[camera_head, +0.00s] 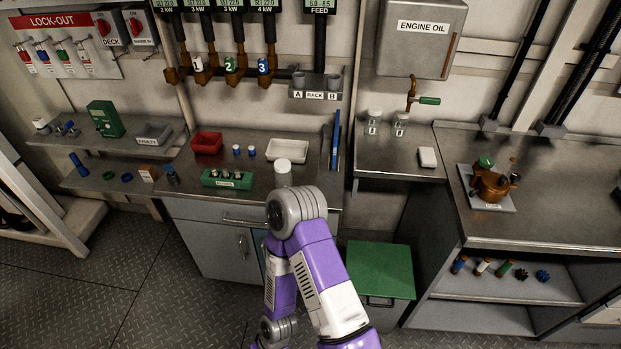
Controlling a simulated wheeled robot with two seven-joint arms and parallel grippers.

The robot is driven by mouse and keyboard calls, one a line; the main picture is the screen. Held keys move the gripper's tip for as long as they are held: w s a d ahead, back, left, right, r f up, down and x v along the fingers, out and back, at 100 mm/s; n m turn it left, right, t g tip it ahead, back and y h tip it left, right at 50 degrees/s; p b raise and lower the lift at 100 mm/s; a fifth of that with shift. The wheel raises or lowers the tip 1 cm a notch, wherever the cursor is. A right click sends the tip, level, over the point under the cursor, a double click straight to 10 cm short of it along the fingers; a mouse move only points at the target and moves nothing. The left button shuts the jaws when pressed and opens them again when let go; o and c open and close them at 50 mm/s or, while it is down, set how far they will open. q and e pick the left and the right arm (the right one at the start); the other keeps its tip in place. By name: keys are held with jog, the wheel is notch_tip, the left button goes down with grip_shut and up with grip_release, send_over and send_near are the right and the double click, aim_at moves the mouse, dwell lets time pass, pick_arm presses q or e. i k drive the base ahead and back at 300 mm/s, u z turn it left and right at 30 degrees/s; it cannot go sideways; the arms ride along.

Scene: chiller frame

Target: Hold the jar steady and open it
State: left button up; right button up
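A white round-topped, lid-like thing (283,167) stands at the front of the middle counter, just above my raised arm. It may be the jar, but its lower part is hidden behind the arm. Two small clear jars with pale lids and labels, a left one (374,121) and a right one (400,124), stand upright on the right-hand ledge under the oil tap. A purple and grey arm of mine rises from the bottom middle and bends in front of the counter. I cannot tell which arm it is. Neither gripper shows.
The middle counter (250,142) holds a red bin (207,142), a white tray (287,150) and a green block (227,179) with sockets. A small white box (427,157) lies right. A brown valve assembly (492,185) sits on the right bench. A green-lidded bin (380,270) stands below.

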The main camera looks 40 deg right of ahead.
aim_at(282, 180)
jog(key=z, duration=1.6)
